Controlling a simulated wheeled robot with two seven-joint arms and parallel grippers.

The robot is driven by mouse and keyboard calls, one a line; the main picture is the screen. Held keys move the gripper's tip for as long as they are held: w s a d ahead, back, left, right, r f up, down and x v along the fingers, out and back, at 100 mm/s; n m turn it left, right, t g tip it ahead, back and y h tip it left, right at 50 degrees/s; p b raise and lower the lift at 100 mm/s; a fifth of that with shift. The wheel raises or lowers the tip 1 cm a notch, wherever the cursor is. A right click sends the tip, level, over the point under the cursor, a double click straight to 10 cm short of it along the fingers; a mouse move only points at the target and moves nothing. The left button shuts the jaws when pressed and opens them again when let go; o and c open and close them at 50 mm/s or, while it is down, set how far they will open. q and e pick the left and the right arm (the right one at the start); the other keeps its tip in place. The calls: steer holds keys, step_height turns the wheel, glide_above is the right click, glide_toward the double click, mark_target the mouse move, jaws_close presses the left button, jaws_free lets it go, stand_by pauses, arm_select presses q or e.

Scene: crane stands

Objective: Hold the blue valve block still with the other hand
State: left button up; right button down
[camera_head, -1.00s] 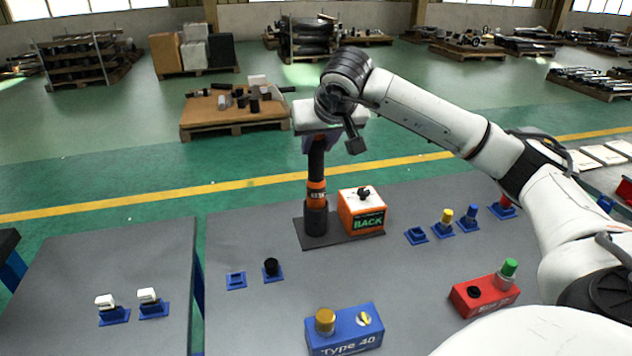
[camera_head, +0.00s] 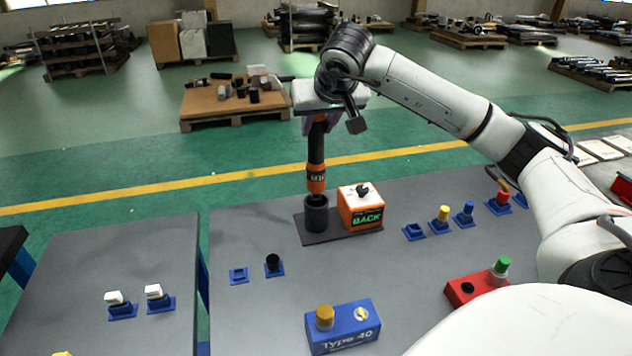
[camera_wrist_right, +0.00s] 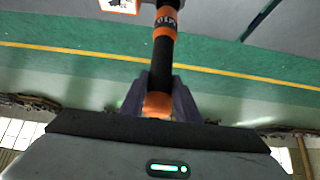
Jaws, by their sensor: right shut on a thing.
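The blue valve block (camera_head: 343,338), marked "Type 40", sits on the grey table at the bottom middle of the head view. It has a gold cap (camera_head: 325,317) and a small pale yellow round part on top. My right gripper (camera_head: 315,122) is well behind and above it, shut on a black and orange tool (camera_head: 316,155). The tool hangs upright over a black cup holder (camera_head: 316,215); whether its lower end is still inside cannot be told. In the wrist view the purple fingers (camera_wrist_right: 160,98) flank the tool's orange end. My left gripper is not in view.
An orange-white box (camera_head: 361,212) marked "BACK" stands beside the cup. A red block (camera_head: 470,290) with a green cap is at right. Several blue stands with small parts line the table's back right; others stand at left (camera_head: 239,275). The table around the blue block is clear.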

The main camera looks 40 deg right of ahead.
steer(key=shift+r, duration=2.25)
